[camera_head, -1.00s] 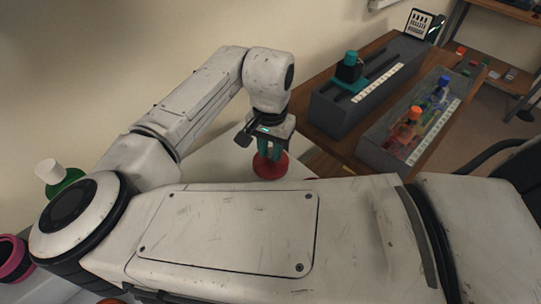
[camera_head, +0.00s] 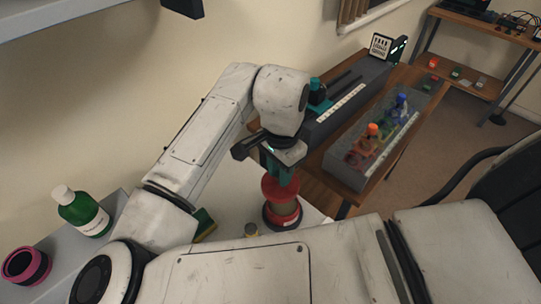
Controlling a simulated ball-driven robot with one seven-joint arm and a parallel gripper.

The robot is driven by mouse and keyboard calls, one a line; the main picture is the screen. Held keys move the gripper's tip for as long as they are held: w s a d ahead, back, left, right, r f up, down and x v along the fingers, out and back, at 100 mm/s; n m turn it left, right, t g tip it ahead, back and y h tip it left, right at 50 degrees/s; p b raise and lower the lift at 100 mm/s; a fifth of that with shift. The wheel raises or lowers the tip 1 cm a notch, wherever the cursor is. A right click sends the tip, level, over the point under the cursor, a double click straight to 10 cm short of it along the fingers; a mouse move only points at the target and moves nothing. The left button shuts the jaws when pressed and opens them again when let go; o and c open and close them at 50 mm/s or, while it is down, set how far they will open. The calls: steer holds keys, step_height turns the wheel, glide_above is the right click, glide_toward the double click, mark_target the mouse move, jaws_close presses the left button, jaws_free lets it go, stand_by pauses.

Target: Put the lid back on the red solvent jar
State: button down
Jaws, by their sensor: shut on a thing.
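My gripper (camera_head: 279,169), with teal fingers pointing down, is shut on the red lid (camera_head: 280,190). The red solvent jar (camera_head: 284,218) stands upright on the white worktop directly below the lid. It has a red band, a dark base and a paler greenish part near its top. The lid and fingers cover the jar's mouth. I cannot tell whether the lid touches the jar or hangs just above it.
A yellow-green sponge (camera_head: 204,224) and a small brass-coloured piece (camera_head: 251,230) are left of the jar. A green bottle (camera_head: 83,213) and a pink-black ring (camera_head: 26,265) are far left. Grey long trays (camera_head: 345,165) with bottles stand right. My arm crosses the foreground.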

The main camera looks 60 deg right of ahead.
mark_target(283, 190)
steer(key=shift+s+a+r+m, duration=0.15)
steer(key=shift+s+m, duration=0.15)
steer(key=shift+s, duration=0.25)
step_height(283, 190, down, 5)
steer(key=b, duration=0.4)
steer(key=shift+f+b, duration=0.55)
steer(key=shift+f, duration=0.2)
steer(key=shift+f, duration=0.1)
stand_by(1.9)
steer(key=shift+c, duration=1.6)
jaws_free()
steer(key=shift+p, duration=0.3)
